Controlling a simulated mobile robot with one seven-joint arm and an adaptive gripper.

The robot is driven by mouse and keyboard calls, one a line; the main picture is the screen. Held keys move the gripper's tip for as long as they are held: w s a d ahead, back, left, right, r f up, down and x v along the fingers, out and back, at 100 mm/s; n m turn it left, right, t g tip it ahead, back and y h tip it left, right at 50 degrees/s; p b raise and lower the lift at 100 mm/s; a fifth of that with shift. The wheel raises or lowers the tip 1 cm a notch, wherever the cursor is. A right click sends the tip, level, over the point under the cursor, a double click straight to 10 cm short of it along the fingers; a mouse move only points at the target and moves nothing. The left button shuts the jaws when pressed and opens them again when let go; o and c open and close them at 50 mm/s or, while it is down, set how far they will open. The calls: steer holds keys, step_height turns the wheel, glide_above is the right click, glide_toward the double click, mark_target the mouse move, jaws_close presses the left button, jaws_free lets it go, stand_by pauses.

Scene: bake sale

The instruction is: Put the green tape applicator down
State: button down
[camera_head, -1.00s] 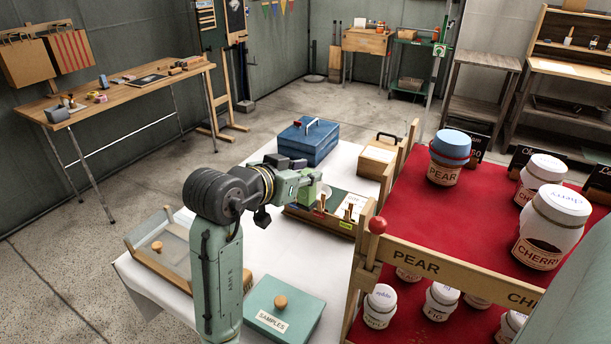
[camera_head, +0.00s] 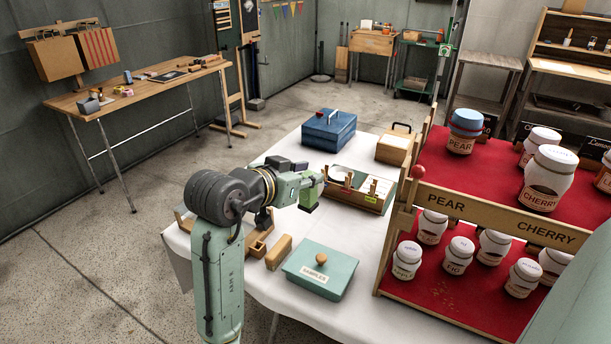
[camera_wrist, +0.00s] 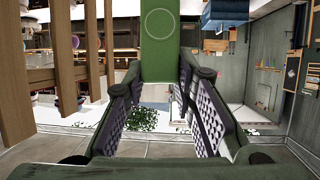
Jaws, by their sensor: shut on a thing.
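The green tape applicator (camera_head: 309,198) is held in my gripper (camera_head: 314,181), over the white-clothed table. In the head view it shows as a small green block below the fingers, just left of the wooden divided box. I cannot tell whether it touches the cloth. In the wrist view the green applicator (camera_wrist: 160,45) fills the top middle, between the patterned pads of my gripper (camera_wrist: 165,82). The fingers are shut on it.
The divided box (camera_head: 360,195) stands close at right. A blue case (camera_head: 330,135) is behind, a teal SAMPLES box (camera_head: 320,285) in front. Wooden pieces (camera_head: 278,252) lie front left. The red jar stand (camera_head: 440,300) borders the right. White cloth (camera_head: 330,233) is bare between boxes.

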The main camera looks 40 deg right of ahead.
steer(key=w+a+f+n+t+y, duration=0.3)
steer(key=a+f, duration=0.9)
steer(key=w+a+f+n+t+y, duration=0.3)
steer(key=w+a+f+n, duration=0.1)
steer(key=a+f, duration=0.8)
steer(key=w+a+f+n+t+y, duration=0.2)
steer(key=w+a+f+n+y, duration=0.1)
steer(key=a+f, duration=0.9)
steer(key=shift+w+n+t, duration=0.15)
steer(key=shift+n+t, duration=0.25)
steer(key=shift+n, duration=0.2)
